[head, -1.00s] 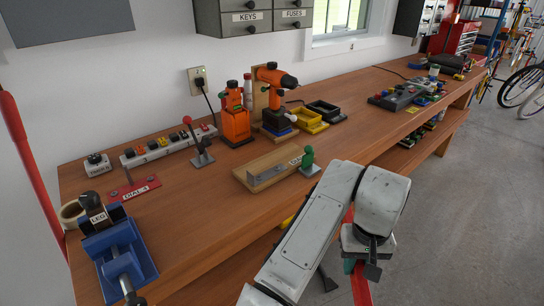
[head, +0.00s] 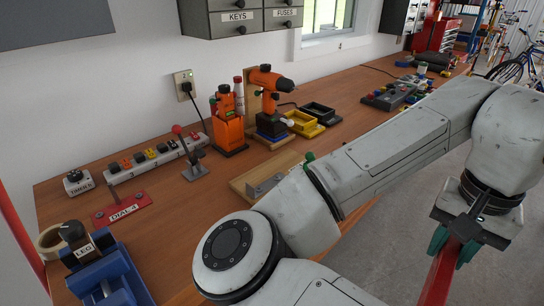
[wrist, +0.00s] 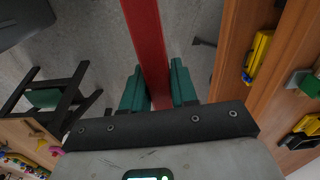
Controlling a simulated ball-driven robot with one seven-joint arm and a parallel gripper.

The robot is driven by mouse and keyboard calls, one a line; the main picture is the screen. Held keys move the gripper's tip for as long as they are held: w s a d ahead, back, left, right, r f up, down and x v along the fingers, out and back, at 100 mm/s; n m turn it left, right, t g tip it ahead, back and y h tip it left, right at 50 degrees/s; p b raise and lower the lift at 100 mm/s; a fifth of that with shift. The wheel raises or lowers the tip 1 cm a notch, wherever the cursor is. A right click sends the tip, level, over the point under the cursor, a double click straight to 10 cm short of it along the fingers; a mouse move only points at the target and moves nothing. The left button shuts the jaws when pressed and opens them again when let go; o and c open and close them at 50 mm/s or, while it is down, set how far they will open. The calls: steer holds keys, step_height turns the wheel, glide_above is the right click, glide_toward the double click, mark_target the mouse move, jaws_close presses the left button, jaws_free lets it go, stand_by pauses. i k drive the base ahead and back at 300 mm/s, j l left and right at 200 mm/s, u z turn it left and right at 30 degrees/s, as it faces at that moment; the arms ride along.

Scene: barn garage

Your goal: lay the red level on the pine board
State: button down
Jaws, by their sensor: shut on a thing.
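My gripper (head: 456,246) is at the right of the head view, off the bench's front side and over the grey floor. Its green fingers are shut on the red level (head: 440,278), a long red bar that hangs down out of the picture. In the wrist view the level (wrist: 147,40) runs between the fingers (wrist: 158,92). The pine board (head: 258,174) lies on the bench, with a grey metal bracket (head: 266,186) at its front. My arm hides the board's right part, and a green knob (head: 309,157) shows just above the arm.
The wooden bench (head: 190,225) runs along the wall. Behind the board stand an orange bottle jack (head: 228,130), an orange drill (head: 268,80) and yellow (head: 300,122) and black bins. A lever (head: 192,165) stands left. A blue vise (head: 108,275) is at the front left.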

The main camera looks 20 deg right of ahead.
mark_target(261, 171)
steer(key=i+j, duration=0.2)
steer(key=i, duration=0.2)
steer(key=i+j, duration=0.25)
steer(key=i, duration=0.15)
steer(key=i+j, duration=0.2)
steer(key=i, duration=0.2)
